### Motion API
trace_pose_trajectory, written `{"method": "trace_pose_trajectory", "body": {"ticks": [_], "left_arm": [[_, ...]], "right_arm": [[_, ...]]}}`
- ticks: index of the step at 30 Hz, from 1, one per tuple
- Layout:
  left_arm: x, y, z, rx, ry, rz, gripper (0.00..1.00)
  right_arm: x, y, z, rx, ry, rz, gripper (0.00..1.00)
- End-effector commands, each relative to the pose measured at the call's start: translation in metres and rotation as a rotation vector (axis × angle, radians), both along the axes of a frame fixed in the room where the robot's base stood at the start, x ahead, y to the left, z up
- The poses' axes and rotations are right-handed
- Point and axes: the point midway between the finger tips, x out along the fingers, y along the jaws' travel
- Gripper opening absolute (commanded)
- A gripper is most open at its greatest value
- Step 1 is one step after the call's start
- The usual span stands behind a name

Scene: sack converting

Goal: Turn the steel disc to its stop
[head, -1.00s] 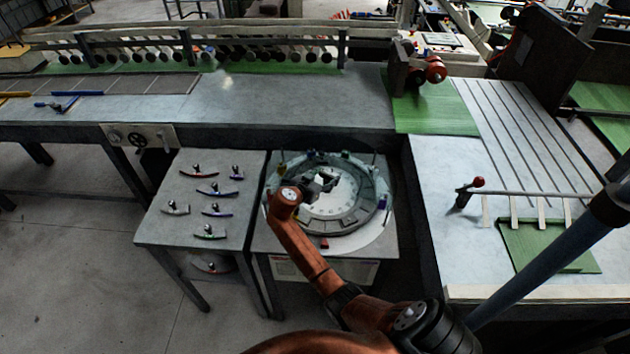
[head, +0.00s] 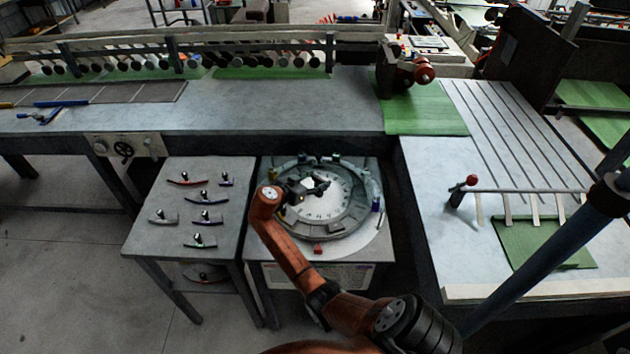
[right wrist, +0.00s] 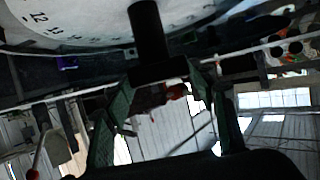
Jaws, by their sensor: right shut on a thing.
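The pale steel disc (head: 322,206) with numbers near its edge lies in a darker ring on a small stand in the head view. In the right wrist view, its numbered face (right wrist: 85,18) fills the upper left. A dark upright post (right wrist: 148,32) stands at the disc, its lower end between my right gripper's fingers. My right gripper (head: 312,188) is over the upper left part of the disc, and the orange wrist hides the left of the ring. In the right wrist view, the gripper (right wrist: 165,76) is shut on the post. My left gripper is not in view.
A side table (head: 170,244) with several small coloured-handled pieces stands left of the stand. A red block (head: 318,249) and a blue piece (head: 376,205) sit around the ring. A long bench (head: 270,105) runs behind; a slotted table (head: 425,190) stands right.

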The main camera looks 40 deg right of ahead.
Motion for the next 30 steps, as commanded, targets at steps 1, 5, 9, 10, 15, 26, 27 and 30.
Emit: {"method": "trace_pose_trajectory", "body": {"ticks": [1, 5, 9, 10, 15, 26, 27, 30], "left_arm": [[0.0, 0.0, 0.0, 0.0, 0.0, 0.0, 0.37], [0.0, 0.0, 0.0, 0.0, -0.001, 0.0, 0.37], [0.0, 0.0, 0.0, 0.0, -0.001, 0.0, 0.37], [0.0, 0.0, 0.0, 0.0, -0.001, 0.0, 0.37], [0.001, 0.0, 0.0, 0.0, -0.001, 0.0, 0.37], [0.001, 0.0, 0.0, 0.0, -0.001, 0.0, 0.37], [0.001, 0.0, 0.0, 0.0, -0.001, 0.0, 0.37], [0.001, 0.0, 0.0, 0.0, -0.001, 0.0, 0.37]], "right_arm": [[0.0, 0.0, -0.001, 0.001, 0.002, 0.0, 0.08], [0.0, 0.0, -0.001, 0.001, 0.002, 0.001, 0.56], [0.0, 0.0, 0.0, 0.001, 0.001, 0.0, 0.66], [0.0, 0.0, 0.0, 0.001, 0.001, 0.0, 0.68], [0.0, 0.0, 0.0, 0.0, 0.001, 0.001, 0.7], [-0.001, 0.025, 0.009, 0.002, -0.002, 0.003, 0.7], [-0.002, 0.032, 0.012, 0.002, -0.002, 0.003, 0.7], [-0.003, 0.052, 0.02, 0.003, -0.001, 0.004, 0.7]]}}
